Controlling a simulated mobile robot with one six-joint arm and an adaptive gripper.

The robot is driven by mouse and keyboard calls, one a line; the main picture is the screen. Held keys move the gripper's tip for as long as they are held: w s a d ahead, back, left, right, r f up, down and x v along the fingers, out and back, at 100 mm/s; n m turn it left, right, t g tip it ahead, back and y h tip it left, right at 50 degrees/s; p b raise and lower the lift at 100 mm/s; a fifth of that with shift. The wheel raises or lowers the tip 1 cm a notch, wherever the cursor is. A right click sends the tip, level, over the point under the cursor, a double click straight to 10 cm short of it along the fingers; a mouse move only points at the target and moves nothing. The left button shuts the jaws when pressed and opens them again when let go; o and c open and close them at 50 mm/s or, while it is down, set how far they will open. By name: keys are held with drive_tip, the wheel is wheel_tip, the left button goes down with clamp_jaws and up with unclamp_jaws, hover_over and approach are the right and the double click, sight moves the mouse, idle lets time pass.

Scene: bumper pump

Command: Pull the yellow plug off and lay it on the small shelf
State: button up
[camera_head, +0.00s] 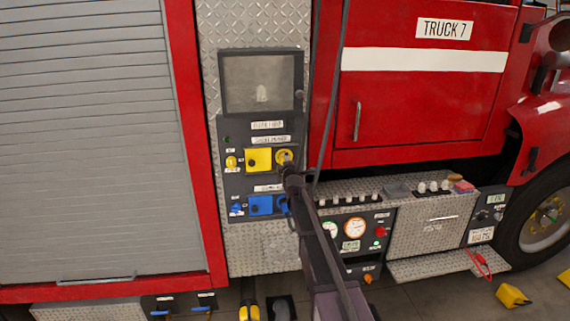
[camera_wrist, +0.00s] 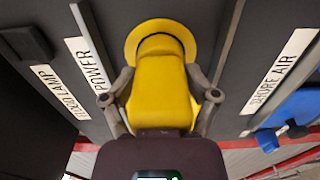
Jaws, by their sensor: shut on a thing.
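The yellow plug (camera_wrist: 160,95) fills the middle of the wrist view, with a yellow round collar at its far end against the dark panel. My gripper (camera_wrist: 160,100) is shut on it, one finger on each side. In the head view the yellow plug (camera_head: 284,156) shows as a round yellow piece beside a yellow square cover, and my gripper (camera_head: 290,170) is just below it, partly hiding it. Whether the plug is fully seated cannot be told. Which ledge is the small shelf is unclear; a recessed box (camera_head: 260,80) sits above the panel.
A yellow square cover (camera_head: 258,159) is left of the plug. A blue cover (camera_head: 260,205) is below, close to my arm. A tread-plate ledge (camera_head: 400,200) with several white caps is at right. A dark cable hangs by the panel.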

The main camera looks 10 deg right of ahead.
drive_tip(key=shift+w+r, duration=0.15)
drive_tip(key=shift+w, duration=0.2)
drive_tip(key=shift+c, duration=0.3)
drive_tip(key=shift+s+f, duration=0.4)
drive_tip(key=shift+s, duration=0.35)
drive_tip(key=shift+c, duration=0.3)
drive_tip(key=shift+s, duration=0.7)
clamp_jaws()
drive_tip(key=shift+s, duration=0.1)
drive_tip(key=shift+s, duration=0.85)
drive_tip(key=shift+s, duration=0.45)
drive_tip(key=shift+d, duration=0.1)
